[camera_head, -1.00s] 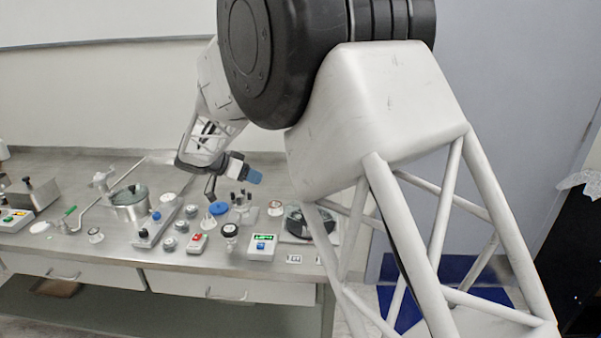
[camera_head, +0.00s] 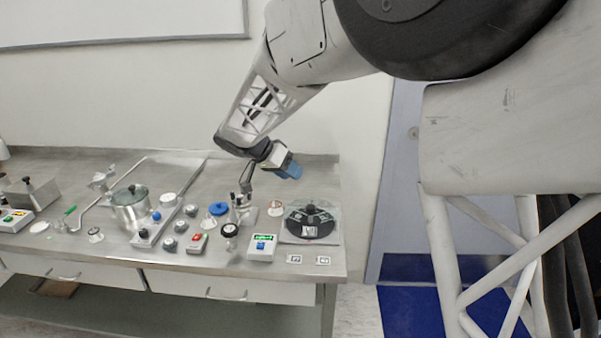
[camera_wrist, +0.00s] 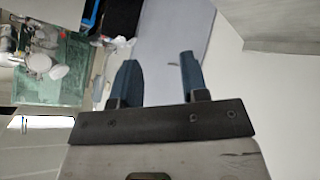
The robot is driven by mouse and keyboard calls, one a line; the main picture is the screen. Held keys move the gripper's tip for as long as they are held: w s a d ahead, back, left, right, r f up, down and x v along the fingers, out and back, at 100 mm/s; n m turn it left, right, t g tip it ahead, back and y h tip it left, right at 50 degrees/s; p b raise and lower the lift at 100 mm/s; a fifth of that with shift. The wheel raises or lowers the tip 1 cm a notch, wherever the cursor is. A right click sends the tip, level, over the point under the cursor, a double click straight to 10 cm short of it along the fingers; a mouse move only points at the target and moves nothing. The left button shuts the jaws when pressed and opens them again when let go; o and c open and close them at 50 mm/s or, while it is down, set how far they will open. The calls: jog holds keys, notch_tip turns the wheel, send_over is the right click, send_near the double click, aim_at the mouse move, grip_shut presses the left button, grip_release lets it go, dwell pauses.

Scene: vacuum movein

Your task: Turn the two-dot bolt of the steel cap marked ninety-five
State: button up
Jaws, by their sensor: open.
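My gripper (camera_head: 291,171) hangs above the back right of the steel bench, well clear of the things on it. In the wrist view its two dark blue fingers (camera_wrist: 158,60) stand apart with nothing between them. Several small grey round pieces stand in the middle of the bench, among them a front one (camera_head: 168,244) and one behind it (camera_head: 181,227). No marking of ninety-five and no bolt dots are readable, so I cannot tell which thing is the steel cap.
A dark round device (camera_head: 297,222) sits on a plate at the bench's right end. A display box (camera_head: 262,247), a red-topped box (camera_head: 197,243) and a lidded pot (camera_head: 131,207) stand nearby. The bench middle is crowded. Two marked tags lie by the front right edge.

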jog(key=shift+s+d+r+y, duration=0.1)
jog(key=shift+s+d+r, duration=0.1)
jog(key=shift+s+d, duration=0.25)
jog(key=shift+s+d+r+y, duration=0.1)
jog(key=shift+s+d+r, duration=0.1)
jog(key=shift+d, duration=0.4)
jog(key=shift+s+d+r+y, duration=0.15)
jog(key=shift+s+d, duration=0.2)
jog(key=shift+d, duration=0.2)
jog(key=shift+a, duration=0.1)
jog(key=c, duration=0.3)
jog(key=n+t+y, duration=0.1)
jog(key=t, duration=0.8)
send_near(232, 192)
jog(key=shift+w+r, duration=0.1)
jog(key=shift+w, duration=0.1)
jog(key=shift+w, duration=0.1)
jog(key=shift+g, duration=0.3)
jog(key=shift+x, duration=3.85)
jog(key=shift+y, duration=0.25)
grip_shut()
